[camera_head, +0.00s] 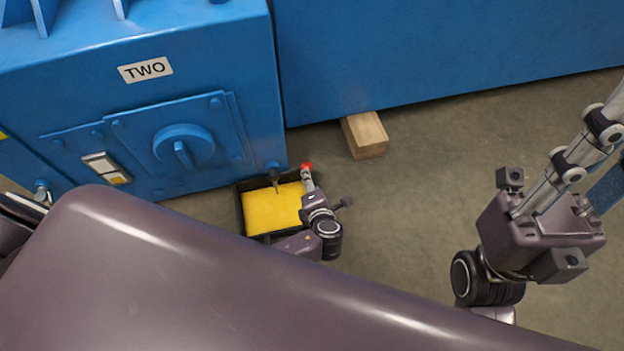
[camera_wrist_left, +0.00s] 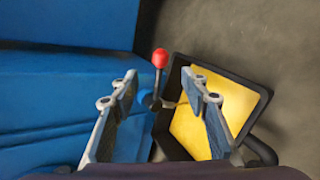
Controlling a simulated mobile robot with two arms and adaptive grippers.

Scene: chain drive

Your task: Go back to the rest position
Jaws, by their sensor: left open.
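My left gripper (camera_wrist_left: 160,85) is open in the left wrist view, its two fingers apart with nothing clamped between them. A red ball knob on a short dark lever (camera_wrist_left: 160,58) shows in the gap between the fingertips; how far off it is, I cannot tell. In the head view my left gripper (camera_head: 309,184) is beside the red knob (camera_head: 306,167), near the blue machine's lower corner. My right gripper (camera_head: 603,128) is at the right of the head view, clear of the machine. Its fingers point to the upper right and run out of frame, so its opening is unclear.
A black tray with a yellow inside (camera_head: 268,209) lies close to the left gripper, also in the left wrist view (camera_wrist_left: 215,115). The blue machine marked TWO (camera_head: 60,100) fills the upper left. A wooden block (camera_head: 366,136) lies under its blue neighbour. Floor at right is clear.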

